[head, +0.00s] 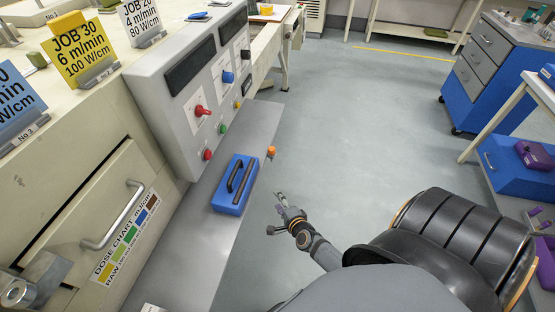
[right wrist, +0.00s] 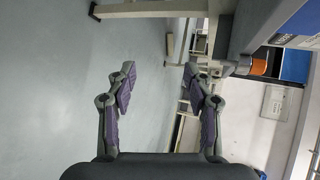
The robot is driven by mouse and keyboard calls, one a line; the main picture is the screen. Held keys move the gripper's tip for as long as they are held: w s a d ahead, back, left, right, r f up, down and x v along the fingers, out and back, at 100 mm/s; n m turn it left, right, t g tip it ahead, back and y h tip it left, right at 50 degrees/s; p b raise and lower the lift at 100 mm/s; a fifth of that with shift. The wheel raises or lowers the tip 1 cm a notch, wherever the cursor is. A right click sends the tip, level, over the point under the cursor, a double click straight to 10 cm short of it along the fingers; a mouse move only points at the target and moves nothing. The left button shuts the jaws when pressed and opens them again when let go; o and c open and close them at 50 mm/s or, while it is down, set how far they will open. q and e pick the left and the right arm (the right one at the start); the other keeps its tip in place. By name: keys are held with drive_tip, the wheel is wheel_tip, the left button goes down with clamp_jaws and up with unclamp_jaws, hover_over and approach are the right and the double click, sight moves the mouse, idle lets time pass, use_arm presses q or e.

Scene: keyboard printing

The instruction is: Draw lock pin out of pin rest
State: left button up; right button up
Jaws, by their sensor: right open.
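A small orange knob (head: 271,151) sits at the right edge of the grey shelf (head: 190,250). It looks like the head of the lock pin, but the pin's shaft and its rest cannot be made out. An orange piece (right wrist: 259,67) with a dark part beside it shows in the right wrist view, right of the fingers. My right gripper (head: 280,197) is open and empty over the floor, beside the shelf edge and nearer than the knob. Its two parted fingers (right wrist: 160,80) show in the right wrist view with nothing between them. My left gripper is not in view.
A blue block (head: 228,207) with black bars lies on the shelf. A grey control box (head: 185,75) with colored knobs stands behind it. A drawer handle (head: 113,215) juts out at left. The floor (head: 350,110) right of the shelf is clear.

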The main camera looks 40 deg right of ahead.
drive_tip(key=w+d+r+m+t+h+b, duration=0.25)
drive_tip(key=w+r+m+b, duration=0.3)
drive_tip(key=m, duration=0.55)
drive_tip(key=m+t+h+b, duration=0.1)
drive_tip(key=m+h+b, duration=0.15)
drive_tip(key=m, duration=0.55)
approach(273, 152)
drive_tip(key=w+y, duration=0.1)
drive_tip(key=w, duration=0.1)
use_arm(q)
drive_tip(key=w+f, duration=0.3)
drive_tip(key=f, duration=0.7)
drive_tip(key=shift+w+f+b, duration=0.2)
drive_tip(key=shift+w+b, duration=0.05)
drive_tip(key=shift+b, duration=0.1)
use_arm(e)
drive_tip(key=x, duration=0.6)
drive_tip(key=d+x, duration=0.1)
drive_tip(key=x, duration=0.2)
drive_tip(key=shift+w+d+r, duration=0.1)
drive_tip(key=shift+r, duration=0.1)
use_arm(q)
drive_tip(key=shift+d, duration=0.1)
use_arm(e)
drive_tip(key=shift+c, duration=0.4)
clamp_jaws()
